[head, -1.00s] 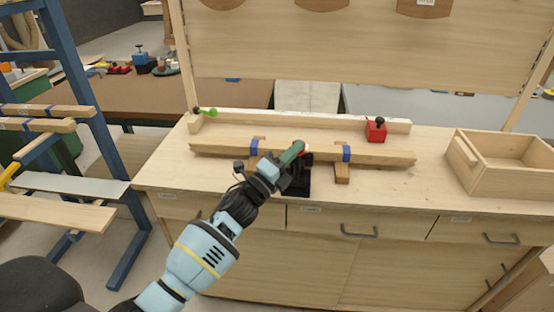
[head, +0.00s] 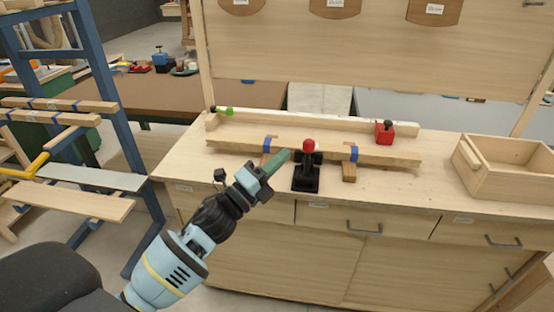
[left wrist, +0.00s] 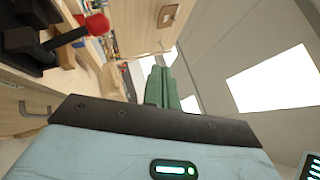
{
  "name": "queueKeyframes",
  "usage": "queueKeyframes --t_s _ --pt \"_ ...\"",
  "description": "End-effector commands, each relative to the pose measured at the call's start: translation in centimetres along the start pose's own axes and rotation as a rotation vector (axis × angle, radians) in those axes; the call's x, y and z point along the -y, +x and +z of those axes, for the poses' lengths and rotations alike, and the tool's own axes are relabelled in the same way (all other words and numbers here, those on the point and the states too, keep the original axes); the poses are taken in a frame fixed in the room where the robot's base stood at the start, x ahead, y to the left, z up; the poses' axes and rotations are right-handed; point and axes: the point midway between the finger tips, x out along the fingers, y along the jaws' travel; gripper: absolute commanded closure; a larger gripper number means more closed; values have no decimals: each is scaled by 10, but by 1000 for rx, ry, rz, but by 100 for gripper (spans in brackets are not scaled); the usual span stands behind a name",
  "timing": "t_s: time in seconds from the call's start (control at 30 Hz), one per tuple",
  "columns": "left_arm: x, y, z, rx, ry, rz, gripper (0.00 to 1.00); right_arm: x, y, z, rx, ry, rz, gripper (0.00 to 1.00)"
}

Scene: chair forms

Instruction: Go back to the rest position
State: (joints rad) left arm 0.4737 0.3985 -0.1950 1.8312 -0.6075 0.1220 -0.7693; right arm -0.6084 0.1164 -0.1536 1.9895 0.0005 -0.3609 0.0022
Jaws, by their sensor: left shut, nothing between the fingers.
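My left gripper (head: 279,160) is in the head view, in front of the workbench (head: 420,179), its arm coming in from the lower left. Its green fingers are together with nothing between them, as the left wrist view (left wrist: 162,85) also shows. Just right of the fingertips in the head view, a black clamp with a red knob (head: 308,147) stands upright on the bench. Its red knob also shows at the upper left of the left wrist view (left wrist: 97,24). My right gripper is not in view.
A long wooden bar with blue bands (head: 390,155) lies across the bench. A red block (head: 384,132) sits behind it. An open wooden box (head: 510,185) stands at the right. A blue rack (head: 105,90) holding wooden pieces stands at the left.

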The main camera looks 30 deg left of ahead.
Motion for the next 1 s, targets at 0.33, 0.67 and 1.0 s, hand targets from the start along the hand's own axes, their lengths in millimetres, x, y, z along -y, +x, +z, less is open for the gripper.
queueKeyframes --t_s 0.33,0.67,1.0 --pt "4 -5 1 -1 1 0 100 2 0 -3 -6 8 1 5" --pt "2 -6 0 1 -7 4 100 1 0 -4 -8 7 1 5" --pt "-74 -96 -47 134 -499 260 100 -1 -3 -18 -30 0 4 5"
